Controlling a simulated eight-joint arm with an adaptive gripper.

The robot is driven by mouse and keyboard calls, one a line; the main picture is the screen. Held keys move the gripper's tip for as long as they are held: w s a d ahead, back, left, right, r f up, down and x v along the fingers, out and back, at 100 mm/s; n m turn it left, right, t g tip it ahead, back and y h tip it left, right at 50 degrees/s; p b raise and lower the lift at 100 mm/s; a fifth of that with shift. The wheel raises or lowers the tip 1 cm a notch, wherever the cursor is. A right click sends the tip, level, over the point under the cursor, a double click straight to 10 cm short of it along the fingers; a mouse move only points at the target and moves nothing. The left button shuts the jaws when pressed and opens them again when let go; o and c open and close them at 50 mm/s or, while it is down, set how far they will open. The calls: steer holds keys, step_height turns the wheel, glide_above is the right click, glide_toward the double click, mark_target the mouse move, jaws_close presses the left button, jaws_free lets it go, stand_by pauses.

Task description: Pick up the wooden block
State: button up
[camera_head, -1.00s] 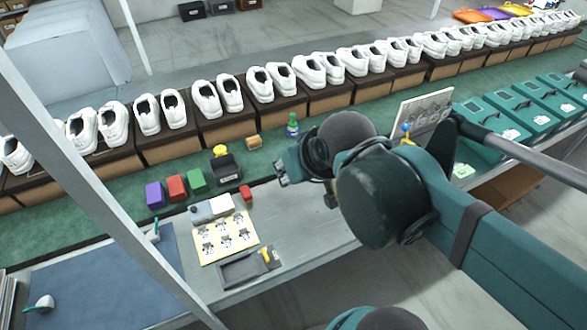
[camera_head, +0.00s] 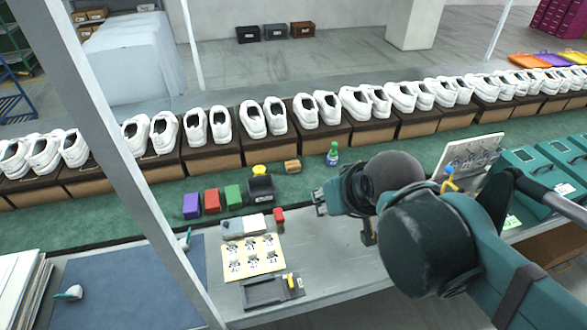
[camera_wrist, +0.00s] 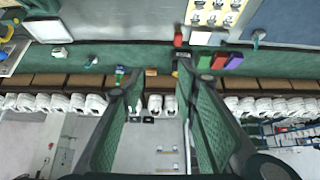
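The wooden block (camera_head: 292,166) is a small tan block on the green conveyor, between a black holder with a yellow top and a green-capped bottle. It also shows in the wrist view (camera_wrist: 151,72), in the gap between the fingertips but farther off. My gripper (camera_head: 318,203) is at the conveyor's near edge, nearer the camera and slightly right of the block, not touching it. In the wrist view my gripper (camera_wrist: 151,85) has its two fingers spread wide with nothing between them.
The bottle (camera_head: 333,155) stands close right of the block, and the black holder (camera_head: 261,186) close left. Purple, red and green blocks (camera_head: 212,201) stand farther left. White shoes on boxes (camera_head: 267,118) line the far side. A grey tray (camera_head: 265,294) lies on the near table.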

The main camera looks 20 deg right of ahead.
stand_by(0.3)
steer(key=o, duration=0.5)
steer(key=shift+w, duration=0.1)
steer(key=w, duration=0.2)
steer(key=n+g+h, duration=0.4)
steer(key=n+g, duration=0.3)
steer(key=n, duration=1.1)
glide_above(287, 164)
steer(key=f, duration=3)
steer(key=shift+s, duration=0.3)
steer(key=shift+w+f+n+h, duration=0.15)
steer(key=shift+f+n+h, duration=0.15)
steer(key=shift+f, duration=0.05)
